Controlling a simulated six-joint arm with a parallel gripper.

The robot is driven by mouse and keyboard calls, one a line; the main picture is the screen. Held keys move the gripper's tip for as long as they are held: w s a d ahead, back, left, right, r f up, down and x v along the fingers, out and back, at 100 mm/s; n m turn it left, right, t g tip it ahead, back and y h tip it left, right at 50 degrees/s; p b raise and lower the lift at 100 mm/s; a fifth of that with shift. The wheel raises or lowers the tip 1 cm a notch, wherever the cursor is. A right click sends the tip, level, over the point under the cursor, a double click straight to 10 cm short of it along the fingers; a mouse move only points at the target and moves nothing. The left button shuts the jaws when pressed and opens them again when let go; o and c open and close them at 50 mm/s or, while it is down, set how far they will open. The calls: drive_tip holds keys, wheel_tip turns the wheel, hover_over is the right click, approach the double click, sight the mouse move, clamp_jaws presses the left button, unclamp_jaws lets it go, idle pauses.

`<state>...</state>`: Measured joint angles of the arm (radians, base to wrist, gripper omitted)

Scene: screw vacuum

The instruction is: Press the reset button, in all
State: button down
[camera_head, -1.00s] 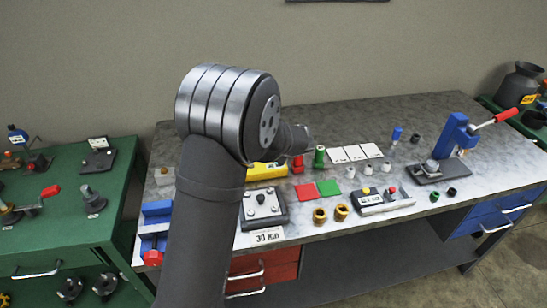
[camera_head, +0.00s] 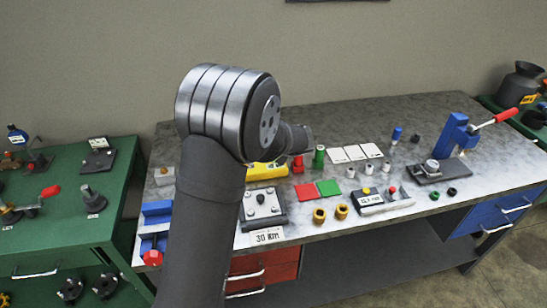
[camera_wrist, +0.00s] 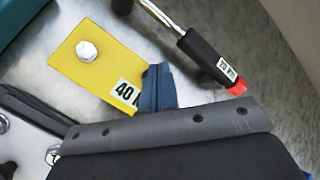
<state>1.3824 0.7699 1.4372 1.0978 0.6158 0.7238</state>
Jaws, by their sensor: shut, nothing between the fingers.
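In the head view, a pale box (camera_head: 383,204) with a small display lies near the bench's front edge. It carries a yellow button (camera_head: 366,191) and a red button (camera_head: 392,190); I cannot read which one is the reset. My gripper's blue fingers (camera_wrist: 157,84) are shut and empty in the wrist view, over the near edge of a yellow plate (camera_wrist: 82,60) with a bolt and a "40" label. In the head view my arm hides the gripper.
A black handle with a red tip (camera_wrist: 235,86) lies close to the fingers. Red and green squares (camera_head: 328,188), brass rings (camera_head: 341,211) and white cards (camera_head: 355,152) lie on the bench. A blue press (camera_head: 452,137) stands at right. A green table (camera_head: 65,220) is at left.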

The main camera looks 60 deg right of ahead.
drive_tip(key=shift+f, duration=0.1)
drive_tip(key=shift+f, duration=0.35)
drive_tip(key=shift+f, duration=0.4)
idle(0.7)
drive_tip(key=shift+r, duration=0.85)
drive_tip(key=shift+r, duration=2.5)
